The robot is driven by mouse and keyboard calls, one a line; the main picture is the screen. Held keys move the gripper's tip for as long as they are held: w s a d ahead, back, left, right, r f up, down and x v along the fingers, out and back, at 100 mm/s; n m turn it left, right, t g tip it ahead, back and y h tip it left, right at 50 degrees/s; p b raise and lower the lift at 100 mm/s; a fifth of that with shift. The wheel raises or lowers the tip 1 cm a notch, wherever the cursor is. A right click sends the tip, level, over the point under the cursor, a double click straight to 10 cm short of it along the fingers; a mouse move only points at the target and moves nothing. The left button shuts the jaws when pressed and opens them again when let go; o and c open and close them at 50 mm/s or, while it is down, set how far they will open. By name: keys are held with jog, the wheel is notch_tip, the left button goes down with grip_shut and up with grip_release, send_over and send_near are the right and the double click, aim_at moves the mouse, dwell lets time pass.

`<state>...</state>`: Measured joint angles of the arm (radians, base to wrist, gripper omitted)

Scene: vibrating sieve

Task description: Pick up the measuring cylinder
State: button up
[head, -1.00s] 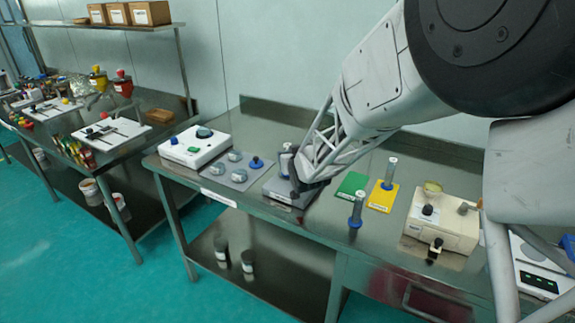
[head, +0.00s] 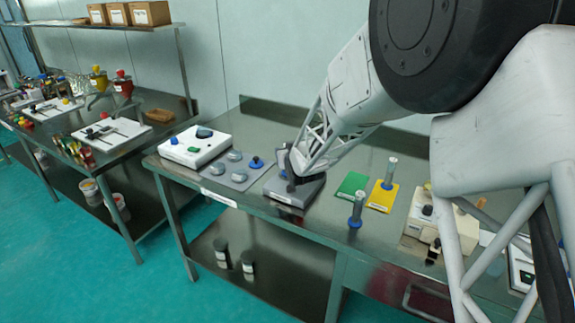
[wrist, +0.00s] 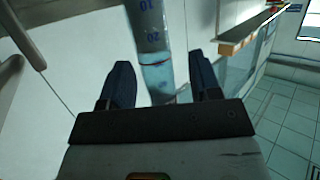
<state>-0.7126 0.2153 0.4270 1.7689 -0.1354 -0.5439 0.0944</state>
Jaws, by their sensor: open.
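A clear measuring cylinder (wrist: 150,30) with blue number marks, a red line and bluish liquid shows in the wrist view. It stands between the two dark blue fingers of my gripper (wrist: 161,72), which are open, with a gap visible at the left finger. Whether either finger touches it I cannot tell. In the head view my gripper (head: 292,172) is low over the grey pad (head: 290,193) on the bench, and my arm hides most of what stands there. Two other cylinders with blue bases stand to the right: one on the yellow mat (head: 377,206), one (head: 357,207) near the bench's front edge.
A green mat (head: 351,184) lies right of the grey pad. Left are a grey plate (head: 238,181) with several round pieces and a white device (head: 194,151). A beige device (head: 418,224) is at the right, partly behind my arm.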

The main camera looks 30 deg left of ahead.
dwell(0.5)
grip_shut()
jog(key=shift+r, duration=5)
